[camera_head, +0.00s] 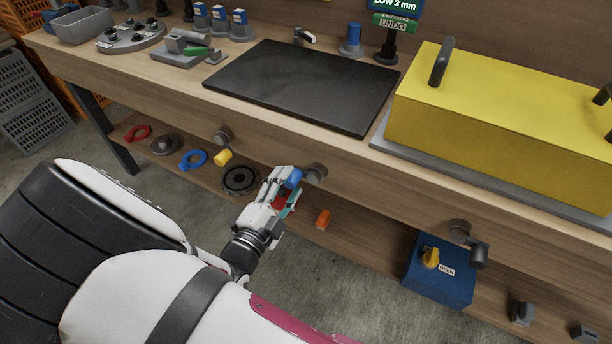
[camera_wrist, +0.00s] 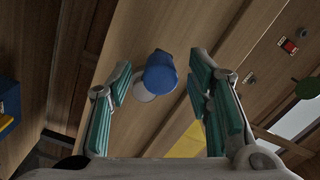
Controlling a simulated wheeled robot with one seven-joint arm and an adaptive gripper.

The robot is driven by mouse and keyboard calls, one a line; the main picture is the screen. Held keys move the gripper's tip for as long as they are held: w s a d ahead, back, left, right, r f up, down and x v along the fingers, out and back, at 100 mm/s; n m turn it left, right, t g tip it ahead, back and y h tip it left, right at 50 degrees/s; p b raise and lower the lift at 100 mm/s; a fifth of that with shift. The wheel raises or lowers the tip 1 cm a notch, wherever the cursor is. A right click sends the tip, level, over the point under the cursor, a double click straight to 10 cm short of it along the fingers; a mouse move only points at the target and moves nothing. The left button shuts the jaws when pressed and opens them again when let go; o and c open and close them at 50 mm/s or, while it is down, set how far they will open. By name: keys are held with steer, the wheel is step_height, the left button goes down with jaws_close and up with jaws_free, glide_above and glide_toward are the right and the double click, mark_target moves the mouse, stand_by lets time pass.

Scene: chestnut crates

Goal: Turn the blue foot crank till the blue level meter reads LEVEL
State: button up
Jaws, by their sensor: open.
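The blue foot crank's blue knob (camera_head: 293,177) sticks out from a grey hub (camera_head: 316,173) on the bench's front edge. My gripper (camera_head: 284,184) is at the knob, open, with its white and teal fingers around it. In the wrist view the blue knob (camera_wrist: 160,72) lies between the two open fingers (camera_wrist: 162,84), with visible gaps at both sides. A pale round part (camera_wrist: 143,89) shows beside the knob. The blue level meter (camera_head: 396,5) stands at the back of the bench, cut by the top edge, and reads "LOW 3 mm".
A green "UNDO" sign (camera_head: 397,23) sits below the meter. A black plate (camera_head: 300,85) lies on the bench, left of a yellow box (camera_head: 500,110). The lower shelf holds a black ring (camera_head: 240,180) and an orange piece (camera_head: 323,219).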

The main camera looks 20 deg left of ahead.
steer(key=shift+w, duration=0.7)
jaws_close()
steer(key=shift+r+m, duration=0.15)
steer(key=shift+m, duration=0.15)
